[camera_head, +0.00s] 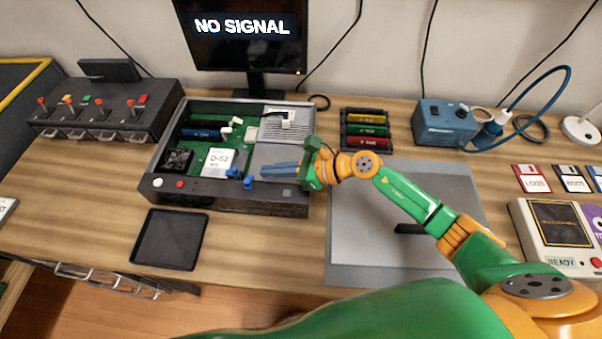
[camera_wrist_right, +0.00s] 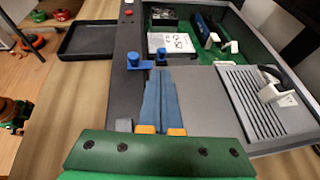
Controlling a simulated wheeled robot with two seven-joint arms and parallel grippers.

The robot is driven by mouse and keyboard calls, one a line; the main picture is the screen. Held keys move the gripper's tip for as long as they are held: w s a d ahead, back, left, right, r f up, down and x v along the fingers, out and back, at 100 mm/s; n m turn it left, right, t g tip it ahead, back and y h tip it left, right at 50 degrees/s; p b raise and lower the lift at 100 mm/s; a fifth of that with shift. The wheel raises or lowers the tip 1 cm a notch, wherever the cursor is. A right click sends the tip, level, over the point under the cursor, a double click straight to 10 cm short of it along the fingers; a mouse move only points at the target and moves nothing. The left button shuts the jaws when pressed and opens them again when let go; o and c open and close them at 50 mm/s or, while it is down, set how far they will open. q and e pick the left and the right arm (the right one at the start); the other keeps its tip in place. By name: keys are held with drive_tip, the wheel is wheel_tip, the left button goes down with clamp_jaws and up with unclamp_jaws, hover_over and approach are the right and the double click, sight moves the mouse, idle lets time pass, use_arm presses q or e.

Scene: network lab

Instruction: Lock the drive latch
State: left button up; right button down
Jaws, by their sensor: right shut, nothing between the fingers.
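An open computer case (camera_head: 165,190) lies on the desk with a green board inside. Small blue latch-like parts (camera_head: 248,183) stand at its front edge; in the wrist view, one (camera_wrist_right: 134,62) is on the dark front rim and another (camera_wrist_right: 162,58) is just inside. A flat grey panel (camera_wrist_right: 205,100), possibly the drive, lies in the case's right part. My right gripper (camera_head: 266,169) is over this panel, its fingers shut and empty. In the wrist view its tips (camera_wrist_right: 158,72) are close to the inner blue part; I cannot tell whether they touch. My left gripper is not in view.
A white chip labelled D-53 (camera_head: 218,160) and a fan (camera_head: 177,160) sit inside the case. A black tray (camera_head: 169,240) lies in front. A grey mat (camera_head: 350,250) and coloured modules (camera_head: 366,130) are to the right. A monitor (camera_head: 245,45) reading "NO SIGNAL" stands behind.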

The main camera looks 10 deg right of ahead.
drive_tip(key=b+v, duration=0.1)
drive_tip(key=v, duration=0.4)
drive_tip(key=shift+w+d, duration=0.15)
drive_tip(key=shift+d+r, duration=0.1)
drive_tip(key=shift+d, duration=0.15)
drive_tip(key=shift+s+d+r, duration=0.45)
drive_tip(key=shift+d, duration=0.05)
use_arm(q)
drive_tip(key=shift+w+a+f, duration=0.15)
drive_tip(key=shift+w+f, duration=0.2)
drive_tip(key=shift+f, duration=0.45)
use_arm(e)
drive_tip(key=shift+w+a, duration=0.1)
drive_tip(key=shift+w, duration=0.05)
